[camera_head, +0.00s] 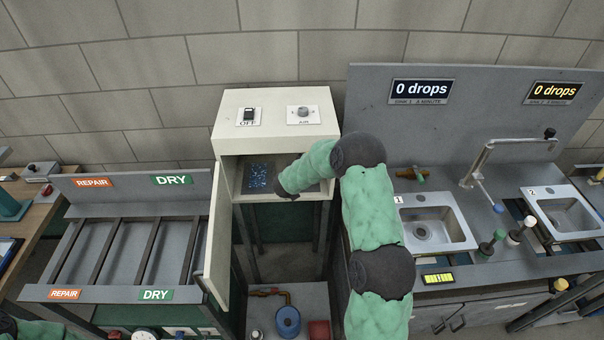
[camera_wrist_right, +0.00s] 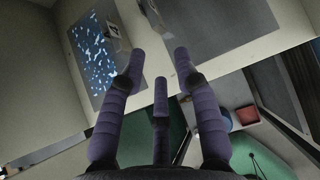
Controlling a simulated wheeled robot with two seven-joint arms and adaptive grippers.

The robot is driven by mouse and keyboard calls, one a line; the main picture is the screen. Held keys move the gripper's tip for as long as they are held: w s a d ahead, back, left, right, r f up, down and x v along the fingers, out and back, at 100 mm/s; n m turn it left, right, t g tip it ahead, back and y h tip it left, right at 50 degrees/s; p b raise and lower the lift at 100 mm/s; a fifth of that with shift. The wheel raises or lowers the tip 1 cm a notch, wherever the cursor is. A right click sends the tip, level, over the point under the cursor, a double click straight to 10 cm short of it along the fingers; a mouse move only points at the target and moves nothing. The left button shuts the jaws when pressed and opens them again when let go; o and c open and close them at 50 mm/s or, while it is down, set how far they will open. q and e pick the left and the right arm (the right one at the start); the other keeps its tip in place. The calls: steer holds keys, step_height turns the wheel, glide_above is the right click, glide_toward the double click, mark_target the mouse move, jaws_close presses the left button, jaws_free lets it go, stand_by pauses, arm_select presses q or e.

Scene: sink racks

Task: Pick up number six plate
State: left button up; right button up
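A dark plate speckled white and blue (camera_head: 258,178) lies inside the open box cabinet (camera_head: 272,137). My right arm reaches into the cabinet from the right. My right gripper (camera_wrist_right: 158,62) has its purple fingers spread, with nothing between them, above the cabinet's front edge; the arm hides it in the head view. My left gripper is not in view.
The cabinet door (camera_head: 220,235) stands open on the left. A REPAIR/DRY rack (camera_head: 125,245) with empty slots stands further left. Two sinks (camera_head: 430,228) are at the right. A blue container (camera_head: 288,320) and a red one (camera_head: 319,330) sit below the cabinet.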

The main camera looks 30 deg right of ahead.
steer(key=shift+w+d+p, duration=0.25)
steer(key=shift+w+d, duration=0.3)
steer(key=shift+w, duration=0.35)
steer(key=shift+w+d+p, duration=0.2)
steer(key=shift+w+d, duration=0.3)
steer(key=shift+w, duration=0.35)
steer(key=shift+x, duration=2.55)
steer(key=shift+w, duration=0.1)
steer(key=shift+r, duration=0.1)
jaws_close()
